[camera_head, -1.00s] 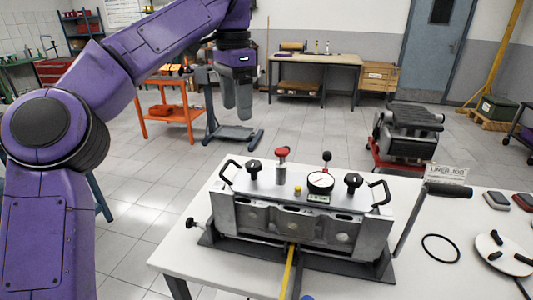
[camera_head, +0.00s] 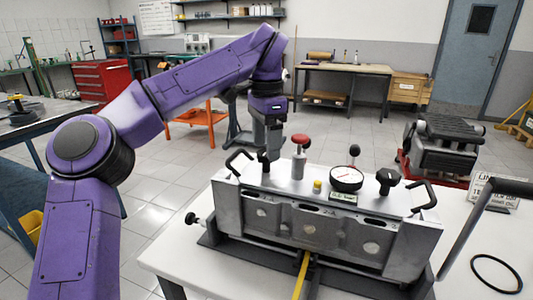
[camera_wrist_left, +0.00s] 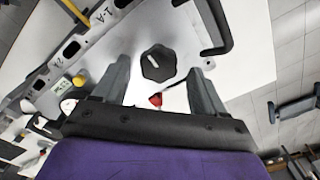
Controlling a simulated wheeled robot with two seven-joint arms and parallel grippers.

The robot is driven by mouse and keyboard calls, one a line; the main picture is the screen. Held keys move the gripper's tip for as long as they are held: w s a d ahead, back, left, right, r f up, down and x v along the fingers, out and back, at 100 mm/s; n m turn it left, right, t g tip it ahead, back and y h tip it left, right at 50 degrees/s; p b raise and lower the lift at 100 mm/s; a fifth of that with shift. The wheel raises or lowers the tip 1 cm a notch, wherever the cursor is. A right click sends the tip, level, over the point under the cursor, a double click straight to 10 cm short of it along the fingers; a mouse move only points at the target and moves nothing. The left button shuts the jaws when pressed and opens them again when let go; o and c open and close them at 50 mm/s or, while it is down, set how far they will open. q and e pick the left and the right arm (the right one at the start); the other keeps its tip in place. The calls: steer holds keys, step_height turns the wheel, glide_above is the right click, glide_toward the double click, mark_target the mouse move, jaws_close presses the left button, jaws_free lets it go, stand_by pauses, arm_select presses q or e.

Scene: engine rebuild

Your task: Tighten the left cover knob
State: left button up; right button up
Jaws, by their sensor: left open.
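The left cover knob (camera_wrist_left: 158,63) is black and lobed with a white mark on top. In the left wrist view it sits between the two spread fingers of my left gripper (camera_wrist_left: 160,70), with gaps on both sides. In the head view my left gripper (camera_head: 270,148) points down at the left end of the grey metal engine block (camera_head: 315,228) and largely hides this knob. The matching right knob (camera_head: 388,179) stands at the block's other end. My right gripper is out of view.
Close to my left gripper are a red-topped post (camera_head: 298,160) and a black left handle (camera_head: 238,160). A dial gauge (camera_head: 346,179), yellow cap (camera_head: 317,186) and right handle (camera_head: 427,192) also stand on the block. The white table (camera_head: 185,262) has free room at its left front.

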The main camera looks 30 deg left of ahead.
arm_select(q)
steer(key=shift+f, duration=0.65)
steer(key=c, duration=1.1)
steer(key=shift+o, duration=0.2)
